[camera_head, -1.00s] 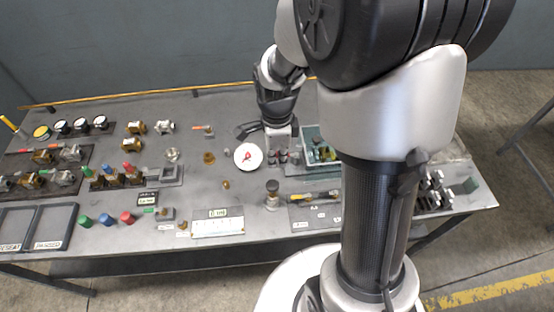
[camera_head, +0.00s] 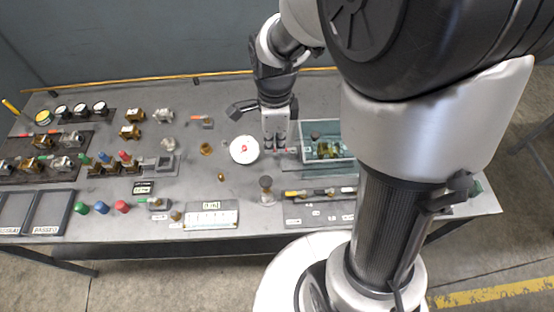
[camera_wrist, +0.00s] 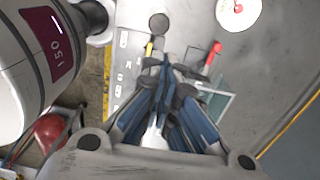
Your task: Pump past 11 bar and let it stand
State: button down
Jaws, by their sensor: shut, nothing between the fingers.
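A white round gauge (camera_head: 244,150) with a red mark at its centre lies on the bench; it also shows at the top of the wrist view (camera_wrist: 238,10). Its reading is too small to tell. My gripper (camera_head: 275,148) is just right of the gauge, pointing down at the left of a teal-rimmed tray (camera_head: 352,152). In the wrist view my gripper (camera_wrist: 172,80) has its fingers together and empty. A red handle (camera_wrist: 213,52) lies beyond the fingers, beside the tray. A yellow-ended lever (camera_head: 291,193) lies on a grey plate (camera_head: 300,213) in front. A dark-topped post (camera_head: 266,183) stands left of it.
A white labelled card (camera_head: 211,217) lies at the bench's front edge. Green, blue and red caps (camera_head: 102,207) and dark trays (camera_head: 50,212) are at the left. Brass and silver fittings (camera_head: 131,131) stand farther back.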

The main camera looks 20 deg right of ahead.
aim_at(271, 180)
jog(key=f+b, duration=0.1)
jog(key=f, duration=0.3)
jog(key=a+f+b, duration=0.1)
jog(key=f, duration=0.4)
jog(key=f+b, duration=0.1)
jog(key=f, duration=0.4)
jog(key=shift+s+a+b, duration=0.2)
jog(key=shift+b, duration=0.2)
notch_tip(271, 180, down, 4)
jog(key=b, duration=0.2)
jog(key=shift+r+b, duration=0.1)
jog(key=shift+b, duration=0.2)
jog(key=shift+s+r, duration=0.1)
